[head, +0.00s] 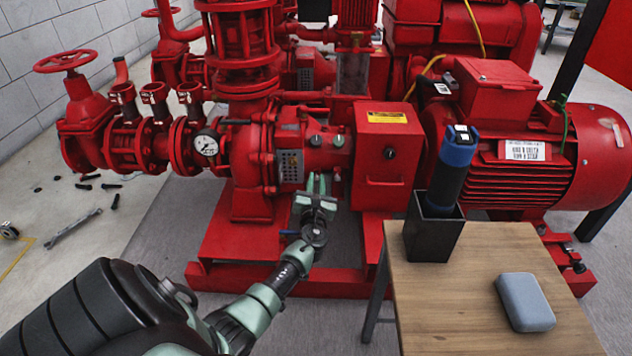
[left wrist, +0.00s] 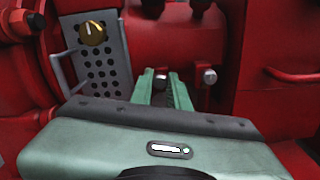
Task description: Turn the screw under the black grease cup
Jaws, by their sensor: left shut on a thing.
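My left gripper (head: 318,182) reaches up to the housing below the cups. In the left wrist view its green fingers (left wrist: 164,86) are shut on a screw (left wrist: 161,74) below the left cup. A second screw (left wrist: 210,76) stands free to the right. My right gripper is not in view.
A perforated plate (left wrist: 100,65) with a brass knob (left wrist: 92,33) is left of the fingers. A red box (head: 384,150) with a handle is close on the right. A wooden table (head: 465,300) carries a black holder (head: 432,238) with a blue-topped tool (head: 452,165) and a grey case (head: 525,302).

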